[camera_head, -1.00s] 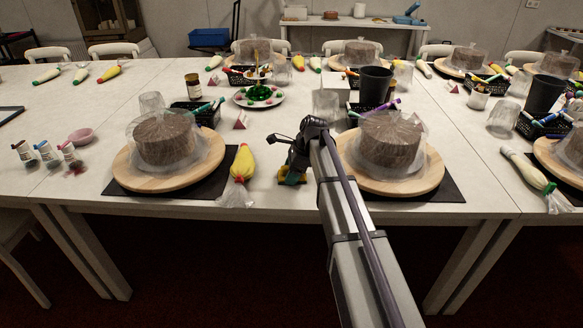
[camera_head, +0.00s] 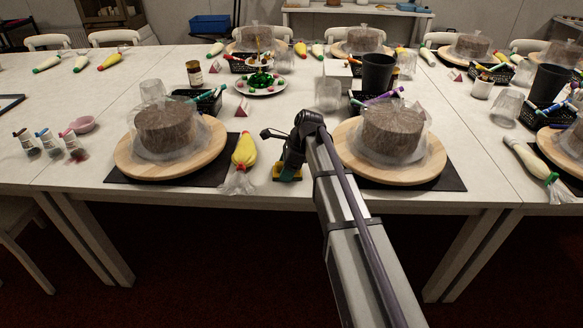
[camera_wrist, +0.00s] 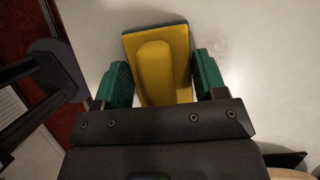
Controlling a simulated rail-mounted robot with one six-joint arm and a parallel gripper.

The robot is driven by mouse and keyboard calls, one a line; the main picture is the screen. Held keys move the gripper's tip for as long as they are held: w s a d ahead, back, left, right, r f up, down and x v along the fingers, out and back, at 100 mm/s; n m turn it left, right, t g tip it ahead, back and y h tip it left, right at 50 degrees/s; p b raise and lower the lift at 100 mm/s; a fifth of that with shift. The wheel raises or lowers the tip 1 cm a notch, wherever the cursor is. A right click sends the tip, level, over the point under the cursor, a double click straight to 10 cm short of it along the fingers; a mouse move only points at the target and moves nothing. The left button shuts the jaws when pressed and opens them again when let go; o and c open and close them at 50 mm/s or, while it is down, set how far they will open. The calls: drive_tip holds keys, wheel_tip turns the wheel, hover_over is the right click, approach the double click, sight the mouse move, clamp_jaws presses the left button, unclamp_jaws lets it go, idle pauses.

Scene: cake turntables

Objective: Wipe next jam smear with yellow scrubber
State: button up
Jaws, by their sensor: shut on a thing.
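My gripper (camera_wrist: 162,80) is shut on the yellow scrubber (camera_wrist: 165,70), which sits between its green fingertips in the wrist view. The scrubber has a raised yellow grip on a flat base with a dark edge. In the head view the scrubber (camera_head: 286,179) is at the table's near side, between the yellow piping bag and the right turntable. It is low at the tabletop; I cannot tell whether it touches. A faint pinkish smear (camera_wrist: 217,46) shows on the pale tabletop right of the scrubber in the wrist view. My arm and gripper hide any smear there in the head view.
A wrapped cake on a wooden turntable (camera_head: 128,160) stands left, another turntable (camera_head: 430,172) right, both on dark mats. The yellow piping bag (camera_head: 243,155) lies close left of my gripper. The table's near edge is close. Small bottles (camera_head: 48,143) stand far left.

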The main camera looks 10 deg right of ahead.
drive_tip(key=shift+a, duration=0.2)
drive_tip(key=shift+w+d, duration=0.25)
drive_tip(key=shift+w, duration=0.6)
drive_tip(key=shift+w+d, duration=0.2)
drive_tip(key=shift+w, duration=0.6)
drive_tip(key=shift+w+d, duration=0.3)
drive_tip(key=shift+w, duration=0.65)
drive_tip(key=shift+w+d, duration=0.3)
drive_tip(key=shift+w, duration=0.75)
drive_tip(key=shift+r, duration=0.1)
drive_tip(key=shift+s+a, duration=0.35)
drive_tip(key=shift+s, duration=0.9)
drive_tip(key=shift+s+a, duration=0.35)
drive_tip(key=shift+s, duration=0.9)
drive_tip(key=shift+s+a, duration=0.35)
drive_tip(key=shift+s, duration=0.9)
drive_tip(key=shift+w, duration=0.1)
